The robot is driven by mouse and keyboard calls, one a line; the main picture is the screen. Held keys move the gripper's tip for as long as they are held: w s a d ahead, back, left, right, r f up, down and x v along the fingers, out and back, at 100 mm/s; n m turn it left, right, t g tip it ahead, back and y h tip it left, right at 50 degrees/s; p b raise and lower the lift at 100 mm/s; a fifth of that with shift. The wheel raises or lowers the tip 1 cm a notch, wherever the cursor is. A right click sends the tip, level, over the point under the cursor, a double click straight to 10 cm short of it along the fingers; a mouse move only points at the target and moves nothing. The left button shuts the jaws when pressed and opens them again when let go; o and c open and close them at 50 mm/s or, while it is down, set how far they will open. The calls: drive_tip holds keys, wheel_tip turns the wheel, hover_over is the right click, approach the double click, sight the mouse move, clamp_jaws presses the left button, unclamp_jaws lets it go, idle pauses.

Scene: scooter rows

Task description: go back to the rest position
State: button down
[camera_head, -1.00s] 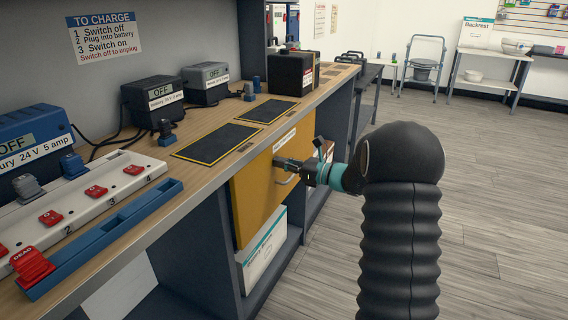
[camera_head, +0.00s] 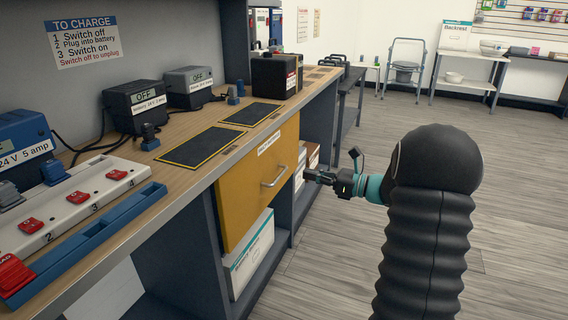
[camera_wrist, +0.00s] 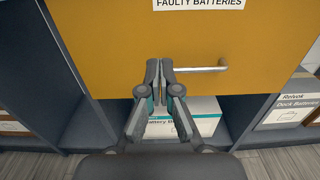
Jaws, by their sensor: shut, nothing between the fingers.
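My gripper (camera_head: 312,175) is shut and empty. In the head view it stands in front of the bench, to the right of the yellow drawer's handle (camera_head: 274,178) and apart from it. In the wrist view the shut fingers (camera_wrist: 160,72) are seen against the yellow drawer front (camera_wrist: 110,45), with the bar handle (camera_wrist: 200,69) just right of the fingertips. The drawer front carries a label reading "FAULTY BATTERIES" and looks closed.
The bench top holds chargers (camera_head: 135,105), a black battery box (camera_head: 275,77), dark mats (camera_head: 210,147) and a switch strip (camera_head: 70,205). A white box (camera_head: 250,255) sits on the shelf below the drawer. The floor (camera_head: 330,260) right of the bench is clear.

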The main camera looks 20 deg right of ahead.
drive_tip(key=s+a+f+n+g+h, duration=0.25)
drive_tip(key=s+f+n+g, duration=0.2)
drive_tip(key=s, duration=0.25)
drive_tip(key=s+a+f+n+g+h, duration=0.2)
drive_tip(key=s+a+f+n+g, duration=0.15)
drive_tip(key=s+f+n, duration=0.3)
drive_tip(key=s+a+r+n+h, duration=0.2)
drive_tip(key=s+r+n+h, duration=0.1)
drive_tip(key=s+n, duration=0.2)
drive_tip(key=s+a+r+n+t+h, duration=0.1)
drive_tip(key=s+a+r+n+h, duration=0.2)
drive_tip(key=s, duration=0.6)
drive_tip(key=s+a+r+n+t+h, duration=0.1)
drive_tip(key=s+a+r+n+h, duration=0.1)
drive_tip(key=s+r+n, duration=0.3)
drive_tip(key=shift+s+a+r+n+h, duration=0.3)
drive_tip(key=shift+s+n+h, duration=0.35)
drive_tip(key=shift+s+n, duration=0.5)
drive_tip(key=shift+f, duration=0.1)
